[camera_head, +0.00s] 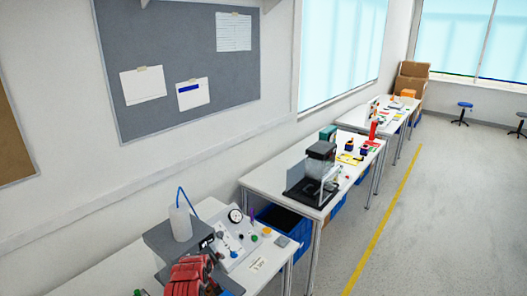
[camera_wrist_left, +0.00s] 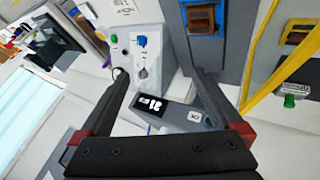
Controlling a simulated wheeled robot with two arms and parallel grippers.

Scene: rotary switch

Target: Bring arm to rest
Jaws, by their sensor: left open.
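My left gripper (camera_wrist_left: 160,76) is open and empty in the left wrist view, its two dark fingers spread apart. Between and beyond the fingertips is a light grey control panel (camera_wrist_left: 122,58) with a green button (camera_wrist_left: 113,39), a blue switch (camera_wrist_left: 141,41) and a grey rotary knob (camera_wrist_left: 142,72). A grey device with a lit display (camera_wrist_left: 151,104) lies between the fingers, nearer the wrist. In the head view, the panel (camera_head: 232,256) is on the near bench. The fingertips cannot be made out there. My right gripper is not in view.
In the head view, a grey box (camera_head: 163,238) with a white bottle (camera_head: 181,223) stands beside the panel. A middle bench (camera_head: 262,180) carries a black machine (camera_head: 318,165). The wall with a pinboard (camera_head: 180,60) is at left.

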